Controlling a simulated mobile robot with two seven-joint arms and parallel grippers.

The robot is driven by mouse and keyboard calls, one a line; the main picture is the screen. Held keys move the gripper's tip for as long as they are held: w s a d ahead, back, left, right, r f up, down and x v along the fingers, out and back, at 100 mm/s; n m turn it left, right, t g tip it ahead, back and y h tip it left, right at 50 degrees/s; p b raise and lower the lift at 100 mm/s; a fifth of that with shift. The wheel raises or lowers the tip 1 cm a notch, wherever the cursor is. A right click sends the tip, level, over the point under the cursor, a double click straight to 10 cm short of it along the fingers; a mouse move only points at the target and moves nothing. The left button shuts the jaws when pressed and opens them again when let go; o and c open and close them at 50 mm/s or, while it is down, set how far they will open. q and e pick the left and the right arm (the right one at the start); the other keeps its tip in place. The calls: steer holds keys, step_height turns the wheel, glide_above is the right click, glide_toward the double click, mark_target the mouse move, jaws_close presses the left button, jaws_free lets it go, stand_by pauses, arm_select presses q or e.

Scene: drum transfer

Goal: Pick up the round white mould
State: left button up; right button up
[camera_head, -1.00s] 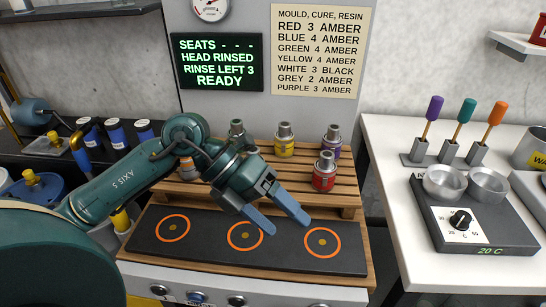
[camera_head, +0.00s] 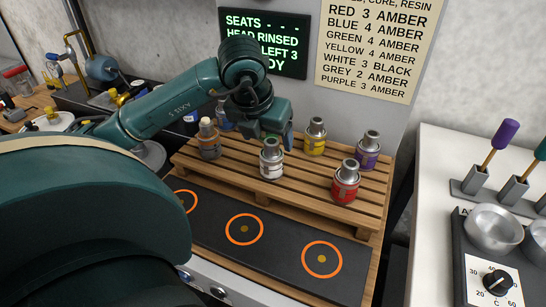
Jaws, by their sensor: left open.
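The round white mould (camera_head: 271,164), a small can shape with a narrower metal neck, stands upright near the middle of the slatted wooden rack (camera_head: 300,203). My left gripper (camera_head: 278,138) hangs just behind and above it in the picture. The gripper is open and holds nothing that I can see. I cannot tell whether a finger touches the mould. My right gripper is out of view.
In front lies a black panel (camera_head: 283,255) with orange rings. A white bench (camera_head: 440,170) is at right.

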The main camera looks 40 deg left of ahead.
mark_target(273, 154)
arm_select(q)
steer(key=p+x, duration=0.1)
steer(key=x, duration=0.7)
steer(key=shift+w, duration=0.1)
steer(key=c, duration=1.3)
steer(key=shift+o, duration=0.2)
steer(key=shift+r, duration=0.1)
